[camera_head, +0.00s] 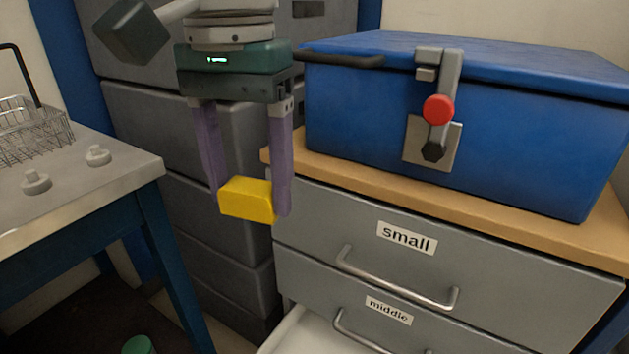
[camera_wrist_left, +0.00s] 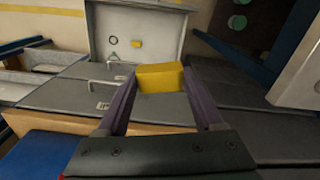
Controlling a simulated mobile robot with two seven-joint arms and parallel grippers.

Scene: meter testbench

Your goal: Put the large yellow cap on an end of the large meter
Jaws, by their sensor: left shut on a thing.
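My left gripper (camera_head: 247,203) hangs down in the head view with its two purple fingers shut on the large yellow cap (camera_head: 245,200). The cap is a yellow block held between the fingertips, clear of the drawer cabinet's front. The left wrist view also shows the yellow cap (camera_wrist_left: 160,77) between the fingers of the left gripper (camera_wrist_left: 158,85). I cannot make out the large meter in either view. My right gripper is not in view.
A blue box (camera_head: 480,120) with a red-knobbed latch stands on the drawer cabinet (camera_head: 350,235). Its drawers are labelled "small" and "middle", and a lower drawer is open. A grey table (camera_head: 90,190) at left holds a wire basket (camera_head: 35,130) and two pale round parts.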

